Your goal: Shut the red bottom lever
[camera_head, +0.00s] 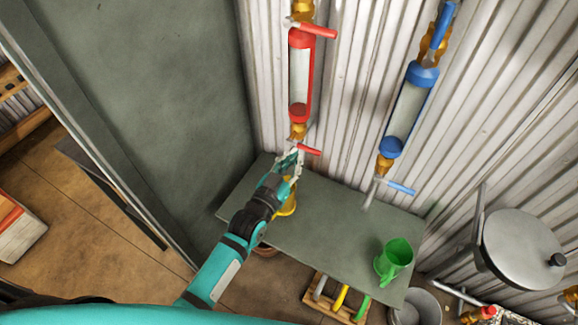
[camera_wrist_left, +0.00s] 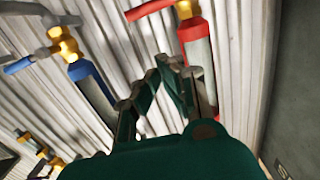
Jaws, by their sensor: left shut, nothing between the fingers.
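The red bottom lever (camera_head: 308,150) sticks out to the right from the brass valve (camera_head: 298,131) under the red-framed tube (camera_head: 300,80), crosswise to the pipe. My left gripper (camera_head: 293,154) is shut and empty, just left of the lever and close to the pipe below the valve. I cannot tell whether it touches them. In the left wrist view the scene looks upside down: the red lever (camera_wrist_left: 148,9) is at the top, beyond and apart in the picture from my left fingers (camera_wrist_left: 165,62). My right gripper is not in view.
A red top lever (camera_head: 318,29) sits above the tube. The blue tube (camera_head: 410,110) with its blue bottom lever (camera_head: 402,188) stands to the right. Below is a grey table (camera_head: 330,225) with a yellow cup (camera_head: 288,206) and a green mug (camera_head: 395,259). A grey wall (camera_head: 160,80) is close on the left.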

